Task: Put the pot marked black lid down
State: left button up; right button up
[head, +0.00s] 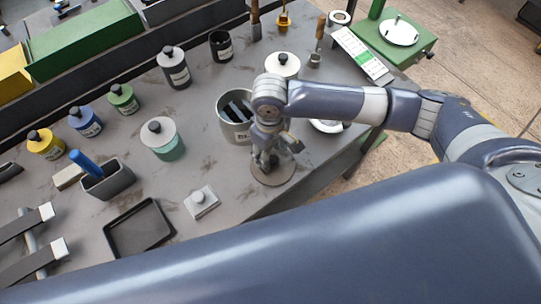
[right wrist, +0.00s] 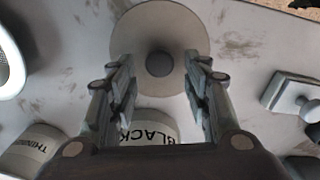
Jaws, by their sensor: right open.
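The round grey lid with a dark knob (head: 272,177) lies flat on the bench, close in front of the open pot marked BLACK (head: 230,125). In the right wrist view the lid (right wrist: 140,35) is below my gripper, and the pot's BLACK label (right wrist: 150,132) shows behind my gripper's base. My right gripper (head: 266,160) points down over the lid. In the wrist view its fingers (right wrist: 160,72) are spread, one on each side of the knob; I see no contact with it. My left gripper is not in view.
A white-lidded pot (head: 163,140), small coloured pots and a black tray (head: 138,228) stand to the left. A small block with a knob (head: 201,202) is nearer. Another lidded pot (head: 283,66) stands behind my arm. The bench edge is close on the right.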

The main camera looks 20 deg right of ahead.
notch_tip(320, 180, up, 10)
jog(key=b, duration=0.1)
jog(key=shift+f, duration=0.2)
dwell(0.4)
